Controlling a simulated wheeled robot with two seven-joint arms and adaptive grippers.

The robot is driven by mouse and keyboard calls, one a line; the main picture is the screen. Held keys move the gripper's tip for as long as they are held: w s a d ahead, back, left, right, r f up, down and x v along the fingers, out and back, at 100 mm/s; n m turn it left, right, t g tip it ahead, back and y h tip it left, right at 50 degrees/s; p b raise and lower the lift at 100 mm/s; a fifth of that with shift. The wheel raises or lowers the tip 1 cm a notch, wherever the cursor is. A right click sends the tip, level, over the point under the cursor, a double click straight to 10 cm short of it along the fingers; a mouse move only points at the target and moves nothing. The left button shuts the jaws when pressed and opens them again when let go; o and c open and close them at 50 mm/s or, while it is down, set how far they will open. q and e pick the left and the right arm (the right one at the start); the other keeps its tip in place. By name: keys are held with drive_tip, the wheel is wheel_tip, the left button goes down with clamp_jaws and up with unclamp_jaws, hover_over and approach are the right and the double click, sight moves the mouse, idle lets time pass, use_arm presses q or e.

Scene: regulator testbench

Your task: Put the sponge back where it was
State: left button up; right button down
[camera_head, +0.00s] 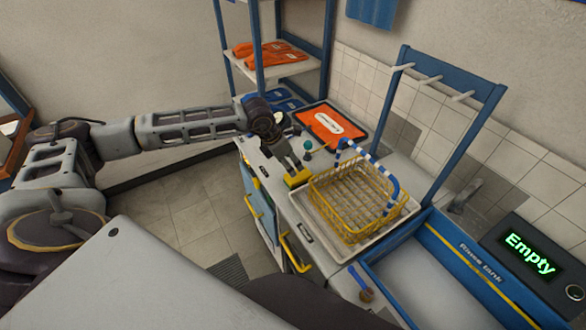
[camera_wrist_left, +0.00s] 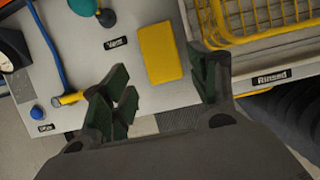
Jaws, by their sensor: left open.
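The yellow sponge (camera_head: 297,178) lies on the light counter, just left of the yellow wire basket (camera_head: 352,200). In the left wrist view the sponge (camera_wrist_left: 160,52) lies flat and fully visible between a green round knob and the basket's tray. My left gripper (camera_head: 288,160) is over the counter at the sponge. In the left wrist view its two dark green fingers (camera_wrist_left: 158,72) are spread wide, one to each side of the sponge, and it holds nothing. I cannot tell the exact height of the fingertips over the counter. My right gripper is not in view.
The basket stands in a white tray (camera_head: 330,232) labelled "Rinsed" in the wrist view. The green knob (camera_wrist_left: 101,14) and a blue hose with a yellow end (camera_wrist_left: 72,98) are left of the sponge. A blue rinse tank (camera_head: 455,260) and "Empty" display (camera_head: 530,254) are at the right.

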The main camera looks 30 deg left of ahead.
use_arm(q)
drive_tip(key=shift+v, duration=1.75)
drive_tip(key=shift+s, duration=0.1)
